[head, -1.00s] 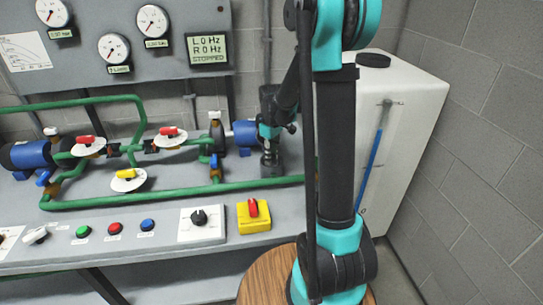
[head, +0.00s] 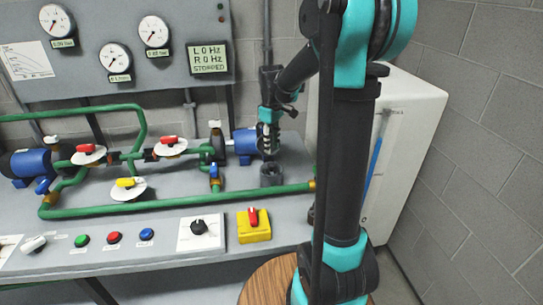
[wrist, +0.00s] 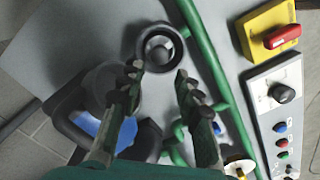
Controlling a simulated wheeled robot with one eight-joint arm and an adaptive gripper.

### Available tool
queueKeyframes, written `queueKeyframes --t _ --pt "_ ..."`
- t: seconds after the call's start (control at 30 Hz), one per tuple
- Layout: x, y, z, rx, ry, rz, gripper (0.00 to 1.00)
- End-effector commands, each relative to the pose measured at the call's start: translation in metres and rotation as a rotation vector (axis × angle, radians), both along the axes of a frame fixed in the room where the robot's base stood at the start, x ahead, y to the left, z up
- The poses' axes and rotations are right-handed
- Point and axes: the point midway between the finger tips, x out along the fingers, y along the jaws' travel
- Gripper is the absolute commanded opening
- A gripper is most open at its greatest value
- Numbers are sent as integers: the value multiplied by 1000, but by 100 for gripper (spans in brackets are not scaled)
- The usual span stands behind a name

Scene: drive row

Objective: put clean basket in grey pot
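The grey pot (head: 270,176) stands upright on the bench, behind the green front pipe near its right end. The wrist view looks down into its round dark rim (wrist: 142,45). A lighter grey round part (wrist: 161,46) shows inside; I cannot tell whether it is the clean basket or the pot's own inside. No basket shows clearly elsewhere. My gripper (head: 268,148) points down above the pot, apart from it. In the wrist view my gripper (wrist: 158,76) has its two fingers apart with nothing between them.
A blue motor (head: 244,140) stands close left of my gripper. Green pipes (head: 130,209) with red and yellow valve handles run across the bench. A yellow switch box (head: 254,232) sits at the front. A white tank (head: 415,140) stands to the right.

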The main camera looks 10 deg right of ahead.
Motion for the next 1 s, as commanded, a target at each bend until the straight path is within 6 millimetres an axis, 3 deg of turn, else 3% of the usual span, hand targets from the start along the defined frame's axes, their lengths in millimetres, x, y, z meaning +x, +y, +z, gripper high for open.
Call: queueKeyframes --t 0.2,0.37,0.47,0.8,1.0 --pt "0 0 23 0 0 0 34" --pt "-15 -4 22 2 -22 -47 34" --pt "-43 -11 10 9 -66 -142 34" --pt "-179 -35 -61 91 -271 -595 34" --pt "-222 -40 -88 138 -337 -747 34"
